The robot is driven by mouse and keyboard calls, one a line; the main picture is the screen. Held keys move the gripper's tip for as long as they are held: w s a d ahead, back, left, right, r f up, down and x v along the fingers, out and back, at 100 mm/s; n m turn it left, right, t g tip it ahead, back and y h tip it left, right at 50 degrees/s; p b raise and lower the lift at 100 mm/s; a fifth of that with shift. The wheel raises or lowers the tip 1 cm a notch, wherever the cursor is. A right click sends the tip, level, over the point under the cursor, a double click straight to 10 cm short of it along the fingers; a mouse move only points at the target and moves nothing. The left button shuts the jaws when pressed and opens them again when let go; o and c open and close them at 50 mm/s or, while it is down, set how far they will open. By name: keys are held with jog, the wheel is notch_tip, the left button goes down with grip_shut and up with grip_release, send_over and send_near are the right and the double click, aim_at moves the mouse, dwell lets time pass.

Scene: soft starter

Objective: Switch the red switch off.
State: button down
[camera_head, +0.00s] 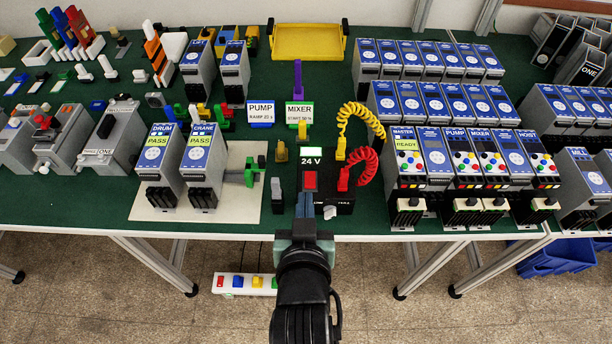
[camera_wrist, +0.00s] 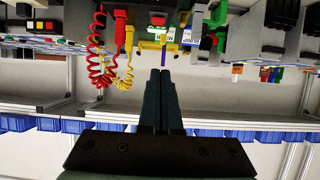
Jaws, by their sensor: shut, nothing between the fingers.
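A red switch (camera_head: 310,181) sits on the front of the black 24 V box (camera_head: 343,204), below its lit green display. Whether it is on or off cannot be told. A second red switch (camera_head: 220,282) is at the left end of a white power strip on the floor, beside blue and yellow ones. My gripper (camera_head: 305,196) is shut and empty, just in front of the black box and below its red switch in the head view. Contact cannot be told.
Coiled yellow (camera_head: 358,120) and red (camera_head: 366,165) cables rise right of the box's switch. A white board (camera_head: 235,208) with two grey units lies left. Rows of grey-blue units (camera_head: 440,105) fill the right. A yellow tray (camera_head: 306,43) is at the back.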

jog(key=shift+w, duration=0.1)
dwell(0.3)
send_over(306, 189)
jog(key=s, duration=0.1)
notch_tip(306, 189, down, 4)
jog(key=shift+s+p, duration=0.1)
jog(key=shift+p, duration=0.35)
jog(key=f, duration=0.2)
jog(key=shift+s+f, duration=0.25)
jog(key=shift+f, duration=0.1)
jog(key=shift+s+f, duration=0.15)
jog(key=shift+f, duration=0.5)
